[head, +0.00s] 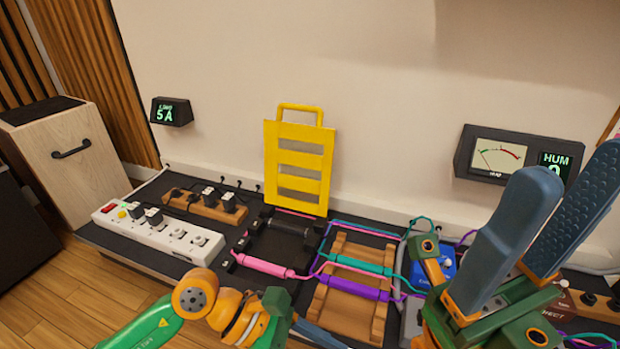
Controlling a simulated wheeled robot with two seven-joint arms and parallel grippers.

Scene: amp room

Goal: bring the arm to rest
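My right gripper (568,170) is large in the right foreground of the head view. Its two blue-grey fingers point up and stand apart with nothing between them. It hides part of the table's right end. My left arm comes in from the bottom left, with a green link and orange joints. My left gripper (312,333) is low at the bottom edge, in front of the table. Only a bit of blue finger shows there, and the frame cuts off the rest, so its opening is unclear.
A dark table (140,246) along the wall bears a white power strip (150,234), a wooden socket block (205,206), a yellow slotted panel (299,160), a wooden cable rack (322,290) with coloured cables and a blue pedal (441,266). A meter (497,156) hangs at the right.

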